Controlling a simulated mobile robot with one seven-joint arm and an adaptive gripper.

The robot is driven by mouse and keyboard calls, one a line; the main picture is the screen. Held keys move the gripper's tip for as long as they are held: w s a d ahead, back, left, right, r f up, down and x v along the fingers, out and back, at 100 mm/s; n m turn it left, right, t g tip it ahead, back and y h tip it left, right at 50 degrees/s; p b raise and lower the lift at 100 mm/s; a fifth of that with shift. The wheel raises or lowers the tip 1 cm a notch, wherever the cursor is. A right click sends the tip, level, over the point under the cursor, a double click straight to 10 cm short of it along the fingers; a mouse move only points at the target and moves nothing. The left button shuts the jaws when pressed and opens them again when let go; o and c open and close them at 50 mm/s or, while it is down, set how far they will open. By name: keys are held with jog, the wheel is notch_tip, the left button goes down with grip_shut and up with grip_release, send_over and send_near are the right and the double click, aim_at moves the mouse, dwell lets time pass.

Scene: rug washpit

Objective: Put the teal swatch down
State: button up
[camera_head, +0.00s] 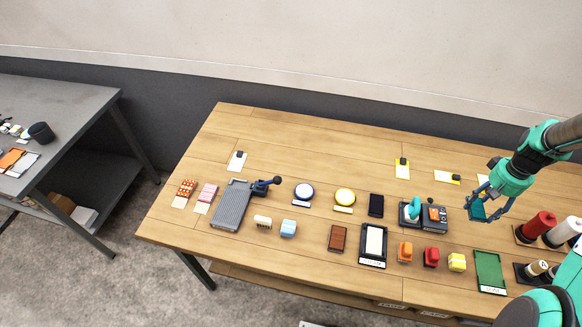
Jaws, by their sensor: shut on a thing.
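My gripper (487,214) is at the right of the wooden table, shut on a small flat teal piece that looks like the teal swatch (478,210). The swatch hangs between the fingers, partly hidden by them. I cannot tell whether it touches the table. The gripper is just right of a dark device (434,216) with a teal part on its left, and behind a green mat (489,268) in a dark frame.
Red and white spools (537,226) stand close right of my gripper. Orange (405,251), red (431,257) and yellow (457,262) blocks line the front. A clipped yellow card (447,177) lies behind. Orange-patterned (187,188) and pink-striped (207,192) swatches lie far left.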

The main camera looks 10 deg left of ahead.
jog(key=w+a+n, duration=0.5)
jog(key=w+a, duration=0.5)
jog(key=a, duration=0.5)
jog(key=n+p, duration=0.3)
jog(key=n, duration=1)
send_over(272, 167)
jog(key=shift+r, duration=0.1)
jog(key=shift+w+f+b, duration=0.1)
jog(key=shift+f+b, duration=0.55)
jog(key=shift+f, duration=2.5)
jog(key=shift+f+b, duration=0.3)
jog(key=shift+f, duration=1.55)
